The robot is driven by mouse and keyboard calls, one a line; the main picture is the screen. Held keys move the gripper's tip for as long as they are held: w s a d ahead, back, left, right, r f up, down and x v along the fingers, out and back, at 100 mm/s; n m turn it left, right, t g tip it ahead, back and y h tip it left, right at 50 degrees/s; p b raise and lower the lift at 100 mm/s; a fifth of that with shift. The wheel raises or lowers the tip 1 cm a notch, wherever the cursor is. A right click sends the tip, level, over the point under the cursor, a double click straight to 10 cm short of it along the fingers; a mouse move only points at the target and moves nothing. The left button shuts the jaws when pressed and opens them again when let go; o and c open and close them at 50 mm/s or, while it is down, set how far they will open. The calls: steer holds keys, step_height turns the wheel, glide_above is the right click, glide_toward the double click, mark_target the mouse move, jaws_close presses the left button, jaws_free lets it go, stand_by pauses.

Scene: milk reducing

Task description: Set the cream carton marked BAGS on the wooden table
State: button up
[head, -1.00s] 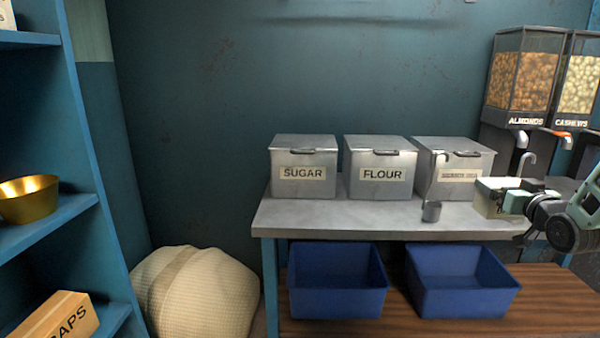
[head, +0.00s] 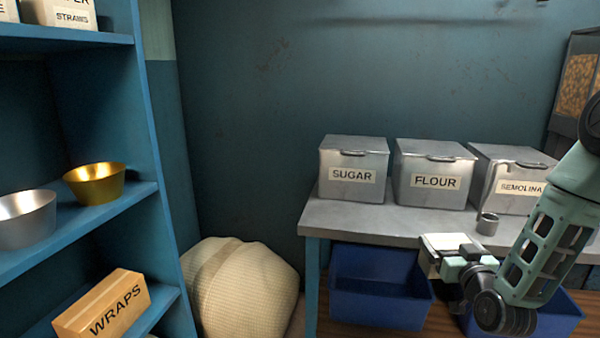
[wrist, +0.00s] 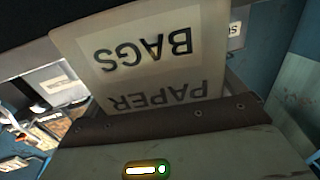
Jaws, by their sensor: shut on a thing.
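The cream carton (wrist: 150,48) fills the top of the wrist view, its label reading PAPER BAGS upside down. My gripper (head: 445,262) is shut on the carton; in the wrist view a dark jaw edge crosses just below the label. In the head view the carton (head: 437,246) shows as a pale box at the end of my arm, in front of the grey counter's front edge. Its label and most of its sides are hidden there. No free wooden table top is seen clearly; a brown wooden surface (head: 413,318) shows low under the counter.
The grey counter (head: 340,217) holds metal SUGAR, FLOUR and SEMOLINA bins and a small metal cup (head: 487,224). Blue bins (head: 378,300) stand below. A blue shelf (head: 90,228) at left holds bowls and a WRAPS box (head: 100,310). A cream sack (head: 240,280) lies between.

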steer(key=shift+y, duration=0.3)
steer(key=a, duration=0.1)
steer(key=a+f, duration=0.2)
steer(key=shift+w+a, duration=0.3)
steer(key=shift+w, duration=0.05)
steer(key=f+p, duration=0.1)
steer(key=s+d+p, duration=0.1)
steer(key=shift+s+d+f+n+p, duration=0.2)
steer(key=shift+s+f+n+p, duration=0.1)
steer(key=shift+f, duration=0.1)
steer(key=s+d+f+y+p, duration=0.1)
steer(key=s+f+y+p, duration=0.1)
steer(key=s+p, duration=0.8)
steer(key=s+a+r+h+p, duration=0.2)
steer(key=s+r+p, duration=0.2)
steer(key=r+p, duration=0.5)
steer(key=shift+a+r+p, duration=0.3)
steer(key=shift+r+p, duration=0.05)
steer(key=shift+p, duration=0.1)
steer(key=shift+f, duration=0.1)
